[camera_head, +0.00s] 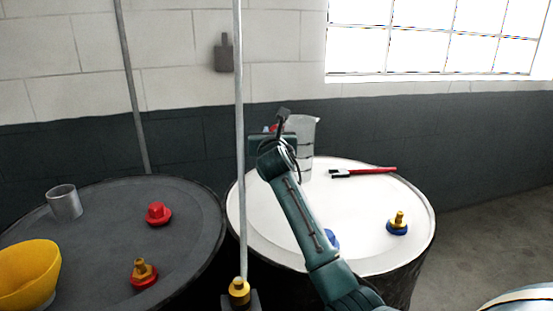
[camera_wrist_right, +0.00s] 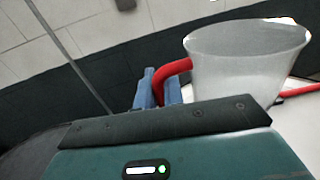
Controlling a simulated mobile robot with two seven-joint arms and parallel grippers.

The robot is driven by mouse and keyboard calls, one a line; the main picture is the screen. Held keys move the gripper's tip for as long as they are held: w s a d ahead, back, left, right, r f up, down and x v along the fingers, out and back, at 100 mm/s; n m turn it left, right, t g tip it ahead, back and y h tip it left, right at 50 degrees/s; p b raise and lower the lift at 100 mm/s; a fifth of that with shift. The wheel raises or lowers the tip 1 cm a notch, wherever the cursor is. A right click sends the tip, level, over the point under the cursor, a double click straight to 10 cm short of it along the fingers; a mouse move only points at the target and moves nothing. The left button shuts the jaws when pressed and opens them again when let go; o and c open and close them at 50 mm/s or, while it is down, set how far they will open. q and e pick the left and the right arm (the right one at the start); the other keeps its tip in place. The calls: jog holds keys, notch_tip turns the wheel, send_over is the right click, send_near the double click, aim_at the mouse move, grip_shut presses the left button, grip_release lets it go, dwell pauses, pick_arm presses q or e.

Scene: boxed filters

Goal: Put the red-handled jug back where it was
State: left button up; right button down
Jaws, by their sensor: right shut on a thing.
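The clear jug (camera_head: 306,150) is over the back left part of the white drum top (camera_head: 370,215), roughly upright in the head view. I cannot tell whether its base touches the drum. My right gripper (camera_head: 279,132) is at the jug's left side, shut on its red handle. In the right wrist view, the blue fingers of the right gripper (camera_wrist_right: 161,88) are around the red handle (camera_wrist_right: 176,68), and the jug (camera_wrist_right: 245,65) is right of them, its lower part hidden by the gripper body. My left gripper is not in view.
A red-handled brush (camera_head: 364,171) lies right of the jug. A blue-and-brass fitting (camera_head: 397,224) stands at the drum's right; another blue thing (camera_head: 332,238) is partly behind my arm. A thin upright pole (camera_head: 240,150) stands left of the gripper. The dark drum (camera_head: 105,225) holds several items.

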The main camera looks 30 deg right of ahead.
jog(key=shift+f, duration=2.5)
jog(key=c, duration=1.5)
grip_release()
jog(key=shift+f, duration=0.1)
jog(key=v, duration=1.2)
jog(key=shift+b, duration=0.35)
